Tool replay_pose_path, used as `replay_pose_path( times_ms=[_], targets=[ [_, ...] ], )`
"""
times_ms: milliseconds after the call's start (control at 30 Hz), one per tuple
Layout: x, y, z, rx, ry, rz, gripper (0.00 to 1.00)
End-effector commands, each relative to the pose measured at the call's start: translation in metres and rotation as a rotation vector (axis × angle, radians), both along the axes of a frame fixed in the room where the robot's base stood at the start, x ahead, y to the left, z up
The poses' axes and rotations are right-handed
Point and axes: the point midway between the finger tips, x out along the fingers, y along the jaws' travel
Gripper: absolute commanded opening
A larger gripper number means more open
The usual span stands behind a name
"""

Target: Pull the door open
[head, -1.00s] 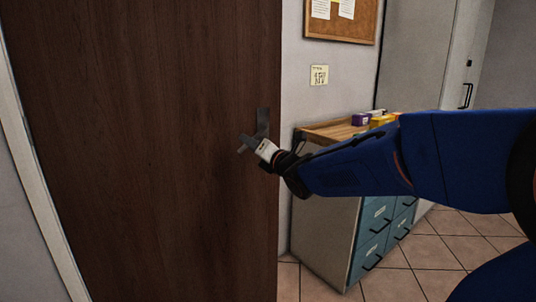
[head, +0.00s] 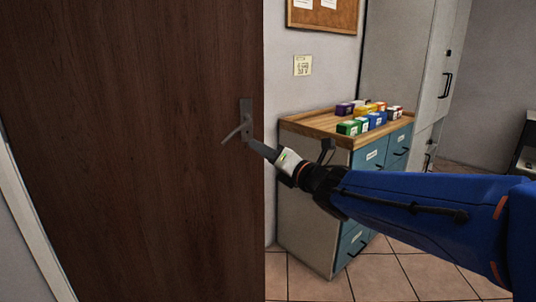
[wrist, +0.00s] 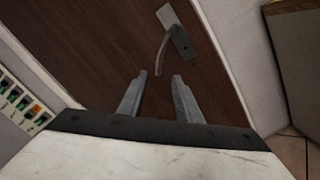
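The dark brown wooden door (head: 130,150) fills the left of the head view. Its grey lever handle (head: 234,131) is near the door's right edge and points down to the left from its plate. My gripper (head: 255,146) is just below and right of the handle. In the wrist view, my gripper (wrist: 160,82) is open, with two grey fingers apart and nothing between them. Whether the door is ajar is unclear.
Right of the door stands a cabinet with blue drawers and a wooden top (head: 310,122) bearing several coloured boxes (head: 362,122). A grey locker (head: 405,50) is behind it. A corkboard (head: 325,14) hangs above. Tiled floor (head: 385,275) is open in front.

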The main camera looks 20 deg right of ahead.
Motion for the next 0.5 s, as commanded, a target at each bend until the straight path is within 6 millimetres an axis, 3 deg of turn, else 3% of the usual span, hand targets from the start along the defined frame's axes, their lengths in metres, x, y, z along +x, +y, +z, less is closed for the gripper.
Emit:
replay_pose_path(
  times_ms=[200,500],
  targets=[
    [-0.016,-0.005,-0.001,-0.001,0.000,-0.002,0.31],
    [-0.019,-0.005,-0.001,0.000,0.001,-0.001,0.31]
  ],
)
